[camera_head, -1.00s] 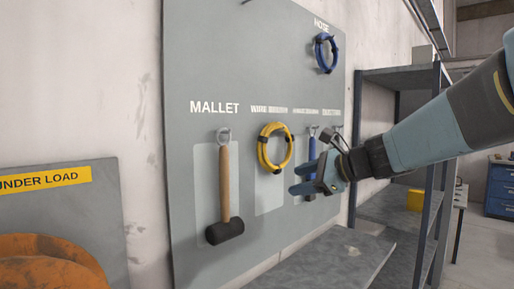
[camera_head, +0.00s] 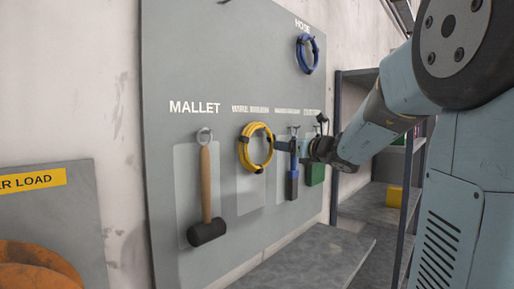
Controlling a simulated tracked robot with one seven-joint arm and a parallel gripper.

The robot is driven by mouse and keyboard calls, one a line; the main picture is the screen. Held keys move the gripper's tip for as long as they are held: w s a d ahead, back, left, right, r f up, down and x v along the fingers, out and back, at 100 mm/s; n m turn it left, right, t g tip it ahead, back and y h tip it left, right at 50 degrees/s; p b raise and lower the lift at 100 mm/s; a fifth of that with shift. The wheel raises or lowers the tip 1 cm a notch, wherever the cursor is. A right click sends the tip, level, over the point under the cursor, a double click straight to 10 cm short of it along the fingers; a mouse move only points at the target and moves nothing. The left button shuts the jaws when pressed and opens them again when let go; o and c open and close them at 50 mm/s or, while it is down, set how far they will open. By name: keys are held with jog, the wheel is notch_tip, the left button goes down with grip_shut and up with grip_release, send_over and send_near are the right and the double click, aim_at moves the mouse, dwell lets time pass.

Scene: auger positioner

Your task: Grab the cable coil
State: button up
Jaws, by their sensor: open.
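The cable coil looks to be the yellow coil (camera_head: 243,150) with dark ties, hanging on the grey tool board under a label that seems to read wire brush. A blue coil (camera_head: 300,55) hangs higher up under the label HOSE. My gripper (camera_head: 279,146) is open, pointing left, with its fingers at the right edge of the yellow coil. The fingers look small here, and I cannot tell whether they touch the coil or have its strand between them. The yellow coil still hangs against the board.
A mallet (camera_head: 206,200) hangs left of the yellow coil. A blue-handled tool (camera_head: 292,186) and a green tool (camera_head: 315,174) hang close by my gripper. A grey bench top (camera_head: 305,262) lies below the board. A shelf rack with a yellow box (camera_head: 394,197) stands to the right.

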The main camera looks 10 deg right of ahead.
jog(key=x, duration=0.6)
jog(key=shift+w+f, duration=0.2)
jog(key=shift+w, duration=0.15)
jog(key=shift+c, duration=0.5)
grip_shut()
